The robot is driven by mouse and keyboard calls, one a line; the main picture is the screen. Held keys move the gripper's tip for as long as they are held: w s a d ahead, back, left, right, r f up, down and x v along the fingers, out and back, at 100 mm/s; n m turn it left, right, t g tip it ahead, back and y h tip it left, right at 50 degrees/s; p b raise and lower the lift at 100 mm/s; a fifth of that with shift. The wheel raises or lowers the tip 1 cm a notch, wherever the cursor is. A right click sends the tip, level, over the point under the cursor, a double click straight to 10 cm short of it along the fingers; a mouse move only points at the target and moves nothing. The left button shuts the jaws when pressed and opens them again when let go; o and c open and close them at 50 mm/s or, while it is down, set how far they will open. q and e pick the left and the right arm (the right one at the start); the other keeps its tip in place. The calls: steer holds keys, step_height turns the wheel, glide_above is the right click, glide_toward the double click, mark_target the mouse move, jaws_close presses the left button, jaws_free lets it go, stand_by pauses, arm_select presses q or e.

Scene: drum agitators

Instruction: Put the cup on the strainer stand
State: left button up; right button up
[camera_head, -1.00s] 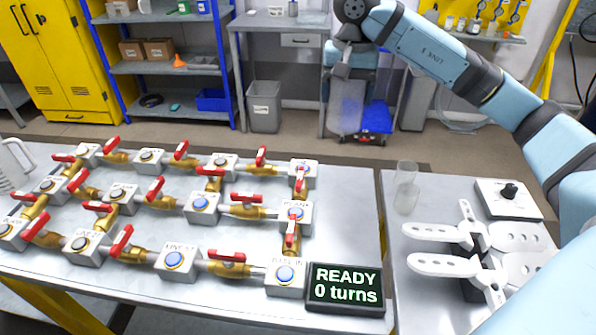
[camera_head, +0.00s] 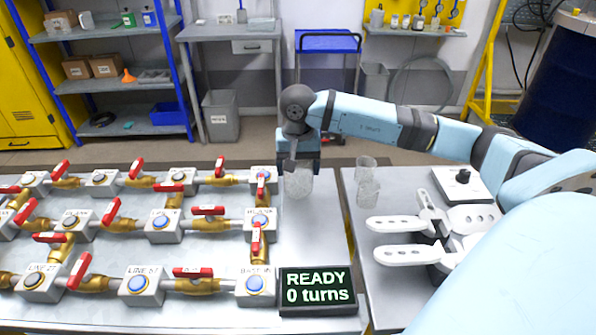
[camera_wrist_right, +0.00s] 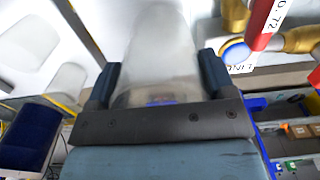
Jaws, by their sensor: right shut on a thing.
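A clear, frosted cup (camera_head: 298,180) hangs below my right gripper (camera_head: 298,165) in the head view, over the right end of the valve table. My right gripper is shut on it. In the right wrist view the cup (camera_wrist_right: 152,45) sits between the two dark fingers (camera_wrist_right: 158,82). Whether its base touches the table is hard to tell. On the right table stand two clear, cup-like shapes, one behind (camera_head: 366,162) the other (camera_head: 368,190). I cannot tell which thing is the strainer stand. My left gripper is not in view.
Brass valves with red handles (camera_head: 208,210) fill the left table. A display (camera_head: 317,290) reads "READY 0 turns". White slotted arms (camera_head: 403,254) and a box with a black knob (camera_head: 462,183) are on the right table. A narrow gap separates the tables.

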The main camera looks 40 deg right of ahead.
steer(key=shift+f, duration=1)
steer(key=o, duration=0.5)
steer(key=shift+f, duration=0.1)
steer(key=shift+c, duration=0.2)
steer(key=o, duration=0.4)
